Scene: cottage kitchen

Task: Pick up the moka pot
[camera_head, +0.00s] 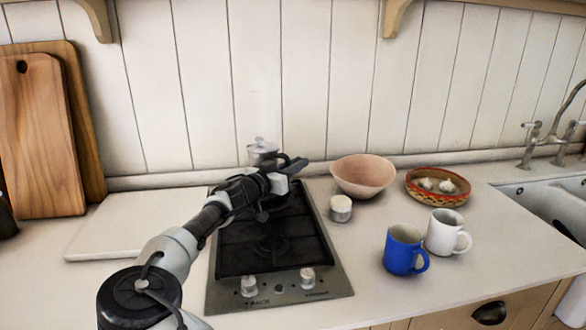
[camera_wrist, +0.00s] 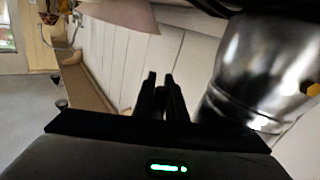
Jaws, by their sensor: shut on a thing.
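The moka pot (camera_head: 262,148) is a silver metal pot with a knobbed lid, at the back of the hob. My gripper hides its lower part in the head view. In the wrist view its shiny metal body (camera_wrist: 262,65) fills the right side, tilted in the picture, close beside the fingers. My gripper (camera_head: 290,168) reaches over the back of the hob, in front of the pot. Its dark fingers (camera_wrist: 160,92) are close together and shut on the pot; the exact place of contact is hard to see. I cannot tell whether the pot's base touches the hob.
The black hob (camera_head: 270,248) lies under my arm. To its right are a small white-topped jar (camera_head: 341,208), a pink bowl (camera_head: 363,176), a basket with garlic (camera_head: 438,186), a blue mug (camera_head: 404,250) and a white mug (camera_head: 447,232). Cutting boards (camera_head: 40,135) lean at left.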

